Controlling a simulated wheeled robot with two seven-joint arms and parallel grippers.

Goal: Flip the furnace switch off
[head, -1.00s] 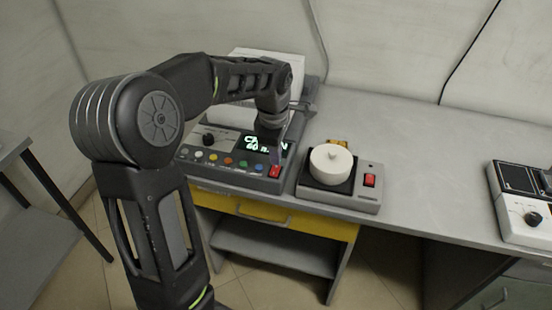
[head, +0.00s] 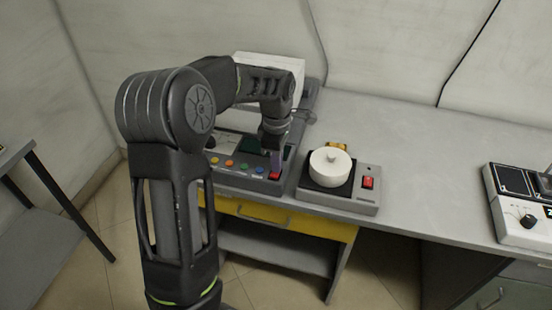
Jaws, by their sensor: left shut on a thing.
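The furnace (head: 230,181) is a grey control unit with a sloped front and a row of coloured buttons, on the left part of the bench. Its red switch (head: 275,175) is at the panel's right end. My left gripper (head: 275,168) points down onto this switch and is shut on it. The fingers cover part of the switch, so its exact tilt is hard to tell. The visible part of the display (head: 289,152) is dark, with no lit characters; my arm hides the rest. My right gripper is not in view.
A hot plate (head: 350,203) with a white lidded pot (head: 330,167) and its own red switch (head: 368,182) stands close to the right. Another instrument (head: 515,185) is at the far right. The bench (head: 430,150) between them is clear. A yellow drawer (head: 290,220) is below.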

